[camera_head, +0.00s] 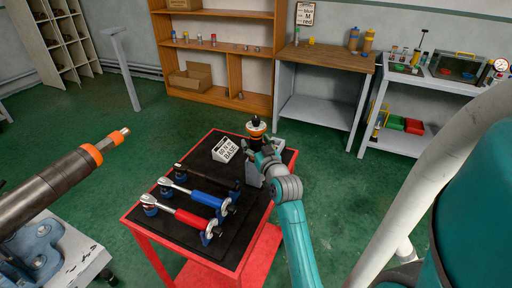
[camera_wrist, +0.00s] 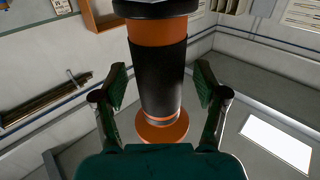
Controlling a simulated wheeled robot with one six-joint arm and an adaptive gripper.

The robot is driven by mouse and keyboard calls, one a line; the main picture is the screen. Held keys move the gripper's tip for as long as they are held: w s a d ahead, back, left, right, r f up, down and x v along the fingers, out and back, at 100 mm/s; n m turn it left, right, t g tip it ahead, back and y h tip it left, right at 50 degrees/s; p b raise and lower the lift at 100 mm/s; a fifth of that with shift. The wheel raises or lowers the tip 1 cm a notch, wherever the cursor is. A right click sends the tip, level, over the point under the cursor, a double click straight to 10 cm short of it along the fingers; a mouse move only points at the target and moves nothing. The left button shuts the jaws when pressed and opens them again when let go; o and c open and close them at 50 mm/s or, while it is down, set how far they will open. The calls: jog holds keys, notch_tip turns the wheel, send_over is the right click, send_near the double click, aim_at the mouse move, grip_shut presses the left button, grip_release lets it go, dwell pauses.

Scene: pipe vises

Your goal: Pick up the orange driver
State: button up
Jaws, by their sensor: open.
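The orange driver (camera_head: 256,127) stands upright at the far right part of the red cart, its black top showing; its lower part is hidden behind my gripper. In the wrist view the driver (camera_wrist: 160,75) is an orange cylinder with a wide black band, a black cap and an orange flange. My gripper (camera_head: 262,150) is at the driver. In the wrist view my gripper (camera_wrist: 160,92) has its fingers apart, one on each side of the driver, with visible gaps.
The red cart (camera_head: 137,228) has a black top. Red (camera_head: 187,219) and blue (camera_head: 205,199) handled wrenches lie there, beside a dark tool (camera_head: 206,178). A white sign (camera_head: 225,149) stands left of the driver. A pipe with orange rings (camera_head: 60,185) juts in from the left.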

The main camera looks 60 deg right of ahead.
grip_shut()
jog(key=shift+r, duration=0.1)
dwell(0.3)
notch_tip(320, 180, up, 28)
dwell(0.6)
